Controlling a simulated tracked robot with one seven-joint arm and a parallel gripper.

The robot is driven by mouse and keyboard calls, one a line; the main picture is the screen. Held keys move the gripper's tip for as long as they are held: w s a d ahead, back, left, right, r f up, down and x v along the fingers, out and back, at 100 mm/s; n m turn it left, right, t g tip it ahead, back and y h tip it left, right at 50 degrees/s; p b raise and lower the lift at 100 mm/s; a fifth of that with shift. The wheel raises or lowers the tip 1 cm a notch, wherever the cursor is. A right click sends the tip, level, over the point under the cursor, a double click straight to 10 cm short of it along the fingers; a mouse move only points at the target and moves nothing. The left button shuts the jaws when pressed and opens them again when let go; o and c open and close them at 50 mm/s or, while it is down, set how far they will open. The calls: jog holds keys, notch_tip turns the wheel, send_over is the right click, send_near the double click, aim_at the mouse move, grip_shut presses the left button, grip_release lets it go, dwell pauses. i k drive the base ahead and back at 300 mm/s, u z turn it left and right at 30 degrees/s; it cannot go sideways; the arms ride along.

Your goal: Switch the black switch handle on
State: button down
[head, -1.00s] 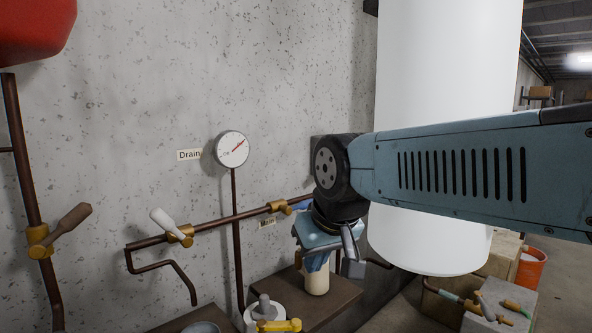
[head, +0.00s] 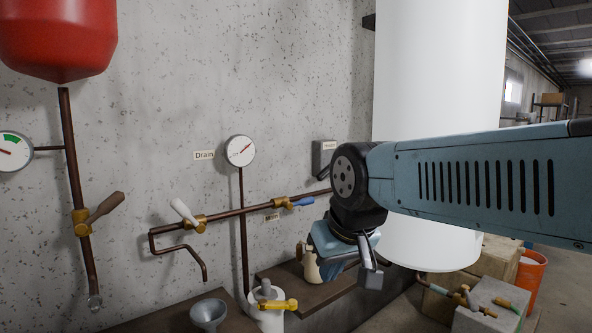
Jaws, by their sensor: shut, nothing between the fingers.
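A grey wall box (head: 323,157) with a small label hangs just left of my arm's wrist, partly hidden by it. My gripper (head: 369,274) points down and away below the wrist, in front of the white tank and lower than the box. Its fingers are shut and I see nothing held.
A white tank (head: 438,70) stands right of the box, behind my arm. A pipe along the wall carries a white-handled valve (head: 184,211) and a blue valve handle (head: 303,202). A jug (head: 308,265) stands on a low ledge. An orange bucket (head: 531,278) stands at right.

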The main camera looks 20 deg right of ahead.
aim_at(323, 174)
jog(key=z, duration=0.3)
jog(key=i, duration=0.95)
jog(key=u, duration=0.2)
